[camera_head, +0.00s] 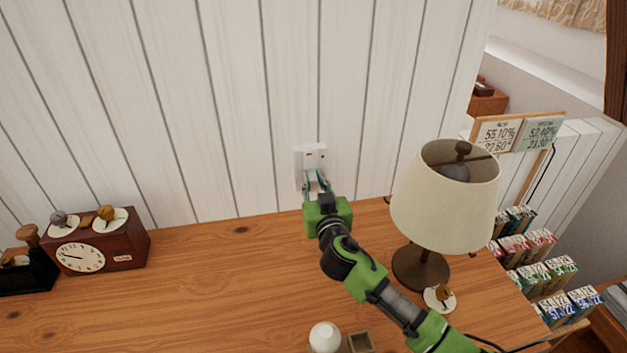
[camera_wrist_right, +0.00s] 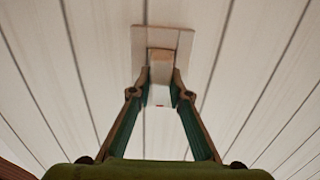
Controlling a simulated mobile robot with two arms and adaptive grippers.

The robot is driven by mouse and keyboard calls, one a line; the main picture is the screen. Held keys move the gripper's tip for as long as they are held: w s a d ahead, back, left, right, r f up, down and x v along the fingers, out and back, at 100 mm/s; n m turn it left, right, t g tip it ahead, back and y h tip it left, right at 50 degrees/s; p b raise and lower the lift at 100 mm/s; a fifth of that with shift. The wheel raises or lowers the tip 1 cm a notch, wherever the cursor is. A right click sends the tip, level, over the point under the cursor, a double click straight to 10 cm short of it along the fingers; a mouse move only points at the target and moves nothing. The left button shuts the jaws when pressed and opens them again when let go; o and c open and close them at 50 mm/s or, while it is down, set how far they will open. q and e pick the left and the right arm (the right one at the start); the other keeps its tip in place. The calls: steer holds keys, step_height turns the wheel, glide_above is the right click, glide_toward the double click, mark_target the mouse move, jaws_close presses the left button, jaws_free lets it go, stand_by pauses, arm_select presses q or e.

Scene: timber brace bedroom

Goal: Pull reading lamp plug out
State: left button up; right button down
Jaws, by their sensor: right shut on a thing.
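The reading lamp (camera_head: 447,205) has a cream shade and a dark base and stands on the right of the wooden desk. A white wall socket (camera_head: 311,158) is on the plank wall behind the desk; its plate also shows in the right wrist view (camera_wrist_right: 141,45). My right gripper (camera_head: 314,178) reaches up to the socket. In the right wrist view its fingers (camera_wrist_right: 161,90) are shut on a small pale plug (camera_wrist_right: 161,70) that sits against the plate. Whether the plug is fully seated cannot be told. My left gripper is not in view.
A dark red clock (camera_head: 100,243) stands at the left of the desk (camera_head: 220,290). A white round object (camera_head: 325,337) and a small open box (camera_head: 360,342) are at the front. Several colourful boxes (camera_head: 540,262) stand at the right. The desk's middle left is clear.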

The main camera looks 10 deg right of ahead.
steer(key=shift+s, duration=0.2)
steer(key=s, duration=0.6)
steer(key=shift+s+p, duration=0.15)
steer(key=shift+p, duration=0.15)
stand_by(1.3)
steer(key=shift+s, duration=0.2)
stand_by(0.5)
steer(key=s+d+r, duration=0.2)
steer(key=s, duration=0.7)
steer(key=s+d+r, duration=0.2)
steer(key=s, duration=0.8)
steer(key=shift+d+r, duration=0.25)
